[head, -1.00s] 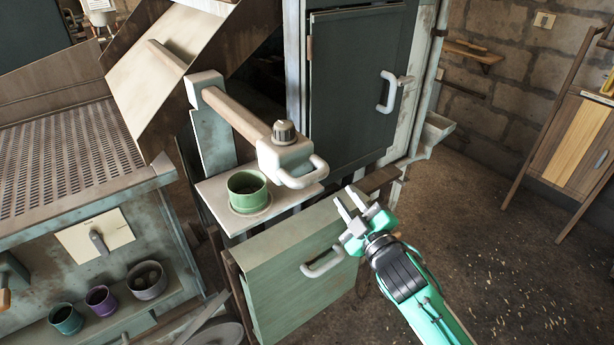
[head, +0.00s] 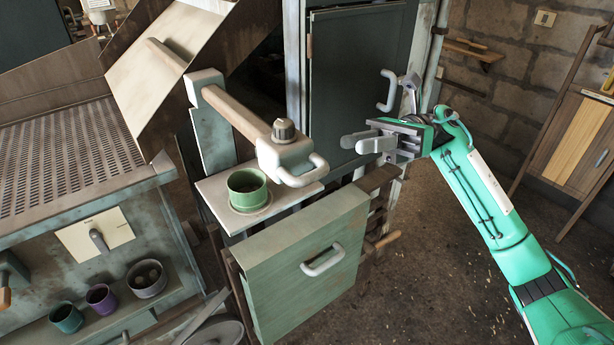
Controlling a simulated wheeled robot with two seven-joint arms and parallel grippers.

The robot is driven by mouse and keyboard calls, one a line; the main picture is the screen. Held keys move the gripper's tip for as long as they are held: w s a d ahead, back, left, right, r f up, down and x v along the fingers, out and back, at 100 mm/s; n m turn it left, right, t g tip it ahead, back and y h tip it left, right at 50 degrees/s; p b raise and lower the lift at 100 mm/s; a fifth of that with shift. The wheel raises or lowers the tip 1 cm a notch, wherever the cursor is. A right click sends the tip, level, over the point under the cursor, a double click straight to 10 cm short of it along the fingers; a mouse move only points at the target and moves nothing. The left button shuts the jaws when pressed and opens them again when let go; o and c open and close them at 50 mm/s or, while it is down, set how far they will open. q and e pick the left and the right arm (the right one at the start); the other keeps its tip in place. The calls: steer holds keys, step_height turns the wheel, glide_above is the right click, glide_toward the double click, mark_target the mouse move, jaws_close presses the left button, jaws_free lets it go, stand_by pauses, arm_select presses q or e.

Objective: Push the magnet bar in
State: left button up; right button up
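The magnet bar (head: 235,113) is a long brownish bar that sticks out from the sloped machine housing towards the front. Its front end is a pale block (head: 284,154) with a dark grey knob (head: 284,130) on top and a white loop handle (head: 306,171). My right gripper (head: 351,144) is to the right of that handle, apart from it, with its fingers pointing left. Its two fingers show as separate and look open, with nothing between them. My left gripper is not in view.
A green cup (head: 247,190) stands on the pale shelf (head: 215,190) below the bar's end. A green drawer-like box (head: 300,275) with a white handle is below it. A dark cabinet door (head: 345,85) stands behind my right gripper. Open floor (head: 440,260) lies to the right.

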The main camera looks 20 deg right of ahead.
mark_target(307, 175)
steer(key=s+a+p, duration=0.1)
steer(key=a+p, duration=0.1)
steer(key=a, duration=0.1)
steer(key=s+a+n+h+p, duration=0.1)
steer(key=s+a+p, duration=0.1)
steer(key=a, duration=0.1)
steer(key=s+a+n+g+h+p, duration=0.1)
steer(key=s+a+p, duration=0.1)
steer(key=a, duration=0.2)
steer(key=shift+s, duration=0.15)
steer(key=shift+s+a+f, duration=0.1)
steer(key=shift+s+a, duration=0.1)
steer(key=shift+a, duration=0.3)
jaws_close()
